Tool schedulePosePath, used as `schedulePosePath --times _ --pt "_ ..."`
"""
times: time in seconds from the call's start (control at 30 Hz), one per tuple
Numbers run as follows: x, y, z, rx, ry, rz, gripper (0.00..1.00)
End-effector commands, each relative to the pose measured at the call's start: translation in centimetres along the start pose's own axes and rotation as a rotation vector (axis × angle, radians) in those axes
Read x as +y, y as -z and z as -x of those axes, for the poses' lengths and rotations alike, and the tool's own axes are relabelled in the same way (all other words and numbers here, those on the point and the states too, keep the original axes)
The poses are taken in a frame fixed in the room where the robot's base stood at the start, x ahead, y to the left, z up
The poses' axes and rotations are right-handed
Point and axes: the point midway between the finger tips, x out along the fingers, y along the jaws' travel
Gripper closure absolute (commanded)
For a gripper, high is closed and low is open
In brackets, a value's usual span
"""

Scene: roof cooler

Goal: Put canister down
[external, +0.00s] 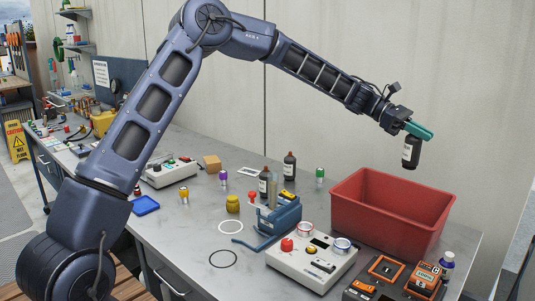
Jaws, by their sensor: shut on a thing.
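A dark canister (410,155) with a pale label hangs upright from my gripper (412,136). My gripper has green fingers and is shut on the canister near its top. The canister is in the air, over or just behind the far rim of the red bin (392,213); I cannot tell which from this view. The bin stands at the right end of the grey bench (195,235). The part of the bin's floor that shows looks empty. The fingertips are partly hidden by the canister.
Dark bottles (289,166) stand mid-bench beside a blue holder (279,216). A white control box (311,262) and orange devices (424,280) sit in front of the bin. A purple bottle (446,266) stands at the front right. Bare bench shows left of the rings (223,259).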

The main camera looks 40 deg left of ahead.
Motion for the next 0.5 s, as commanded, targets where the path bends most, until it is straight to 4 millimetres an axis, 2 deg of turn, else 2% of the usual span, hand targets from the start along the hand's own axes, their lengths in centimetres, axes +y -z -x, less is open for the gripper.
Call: schedulePosePath --times 0.17,0.5 --pt "0.0 1.8 -1.1 -0.001 0.005 0.002 1.00" --pt "0.0 8.9 -3.1 -0.002 0.004 0.003 1.00"
